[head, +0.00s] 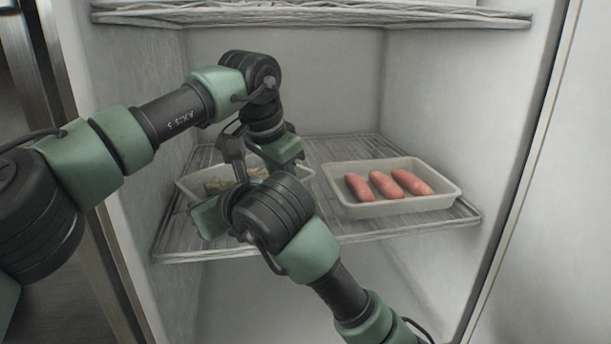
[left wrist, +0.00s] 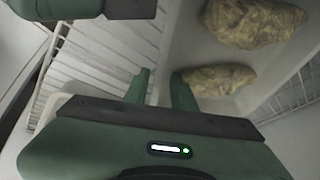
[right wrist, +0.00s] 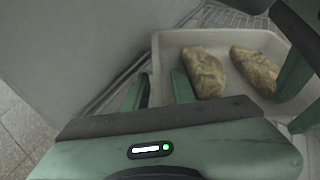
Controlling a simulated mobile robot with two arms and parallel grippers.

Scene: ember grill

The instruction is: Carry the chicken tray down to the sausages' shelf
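The chicken tray (head: 188,185), pale and shallow, is at the left of the wire shelf, largely hidden behind my arms. Two brown chicken pieces (left wrist: 252,22) lie in it; they also show in the right wrist view (right wrist: 202,72). The sausage tray (head: 400,206), with three pink sausages (head: 385,185), stands on the same shelf at the right. My left gripper (left wrist: 161,84) and right gripper (right wrist: 160,82) are at the chicken tray's edges, its wall between each pair of fingers. Whether they pinch it is unclear. Whether the tray touches the shelf is hidden.
The wire shelf (head: 385,236) is inside a white fridge with walls close on both sides. Another wire shelf (head: 320,14) is above and looks empty. A narrow strip of shelf separates the two trays. My two arms cross in front of the left half.

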